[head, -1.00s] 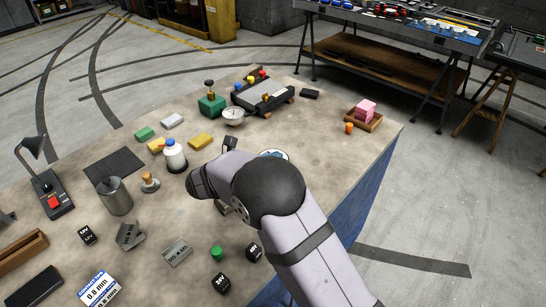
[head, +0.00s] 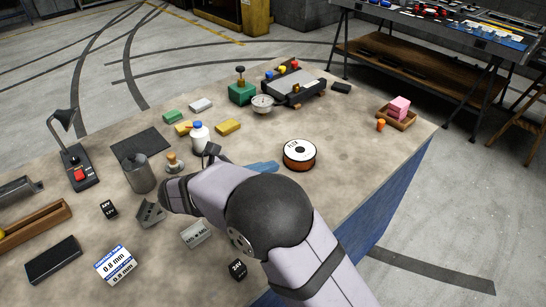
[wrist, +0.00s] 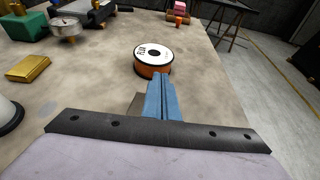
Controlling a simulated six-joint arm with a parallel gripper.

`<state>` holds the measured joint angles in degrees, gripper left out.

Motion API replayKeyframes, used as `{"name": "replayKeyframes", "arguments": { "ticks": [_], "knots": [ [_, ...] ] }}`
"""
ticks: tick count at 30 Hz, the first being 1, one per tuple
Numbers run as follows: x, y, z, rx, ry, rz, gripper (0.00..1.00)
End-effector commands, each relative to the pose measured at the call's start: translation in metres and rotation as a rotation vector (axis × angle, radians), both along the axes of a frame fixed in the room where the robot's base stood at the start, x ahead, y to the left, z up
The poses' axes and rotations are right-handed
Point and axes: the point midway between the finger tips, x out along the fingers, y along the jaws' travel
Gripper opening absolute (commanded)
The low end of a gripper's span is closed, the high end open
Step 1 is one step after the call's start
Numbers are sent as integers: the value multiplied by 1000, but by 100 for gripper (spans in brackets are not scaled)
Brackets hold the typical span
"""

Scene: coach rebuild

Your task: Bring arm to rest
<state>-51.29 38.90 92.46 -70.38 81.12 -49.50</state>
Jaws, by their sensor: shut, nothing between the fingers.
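My gripper (head: 264,167) is shut and empty, its blue fingers pointing toward an orange spool with a white label (head: 299,154). In the wrist view the blue fingers (wrist: 161,98) lie together just in front of the spool (wrist: 153,59); I cannot tell whether they touch it. My arm is bent low over the bench (head: 345,165) and hides part of its front middle.
A white bottle with blue cap (head: 200,138), a yellow block (head: 228,127) and a dial gauge (head: 262,104) stand behind my gripper. A wooden tray with pink blocks (head: 398,117) sits right. Bench right of the spool is clear.

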Motion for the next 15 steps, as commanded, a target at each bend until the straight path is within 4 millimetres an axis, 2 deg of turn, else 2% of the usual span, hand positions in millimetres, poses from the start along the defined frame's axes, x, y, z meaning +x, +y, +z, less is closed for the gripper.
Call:
{"name": "replayKeyframes", "arguments": {
  "ticks": [5,8,11,14,15],
  "knots": [
    [0,-4,1,11,3,-12,0],
    [-2,-22,1,57,10,-61,0],
    [-11,-55,-1,153,25,-164,0],
    [-31,-101,-6,311,32,-340,0],
    [-44,-121,-9,390,29,-431,0]
  ]
}}
